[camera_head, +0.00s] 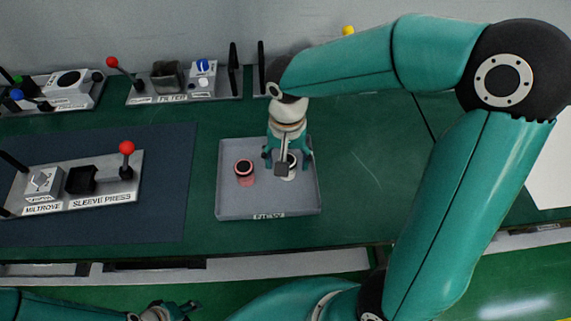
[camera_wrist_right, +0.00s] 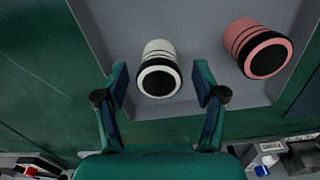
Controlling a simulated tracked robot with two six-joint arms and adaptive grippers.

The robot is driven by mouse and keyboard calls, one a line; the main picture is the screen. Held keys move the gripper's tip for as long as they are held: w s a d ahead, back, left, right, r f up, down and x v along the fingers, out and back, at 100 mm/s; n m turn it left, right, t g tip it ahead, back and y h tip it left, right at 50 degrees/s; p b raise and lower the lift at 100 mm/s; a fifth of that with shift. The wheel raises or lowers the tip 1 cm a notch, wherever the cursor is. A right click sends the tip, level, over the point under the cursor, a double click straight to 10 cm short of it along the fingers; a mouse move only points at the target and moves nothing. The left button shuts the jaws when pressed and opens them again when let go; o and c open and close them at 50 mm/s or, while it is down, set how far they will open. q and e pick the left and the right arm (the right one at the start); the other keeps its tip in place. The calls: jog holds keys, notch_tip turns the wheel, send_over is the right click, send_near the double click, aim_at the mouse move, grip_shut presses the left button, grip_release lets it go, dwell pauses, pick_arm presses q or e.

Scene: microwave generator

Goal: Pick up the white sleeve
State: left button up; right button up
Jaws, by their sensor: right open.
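The white sleeve (camera_wrist_right: 158,60) stands in the grey tray marked NEW (camera_head: 240,205). My right gripper (camera_wrist_right: 161,82) is open, with one finger on each side of the white sleeve and a gap at both sides. In the head view the right gripper (camera_head: 287,158) is over the right part of the tray and hides much of the white sleeve (camera_head: 291,175). A red sleeve (camera_head: 244,172) stands to its left in the tray. My left gripper (camera_head: 172,311) is at the bottom edge, partly cut off.
The red sleeve (camera_wrist_right: 262,48) is close beside one finger. The sleeve press (camera_head: 100,190) with its red-knobbed lever stands on the dark mat at left. The filter station (camera_head: 190,90) is behind the tray. The green table right of the tray is clear under my arm.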

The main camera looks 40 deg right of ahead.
jog(key=shift+f, duration=0.5)
jog(key=c, duration=1.3)
jog(key=shift+r, duration=0.2)
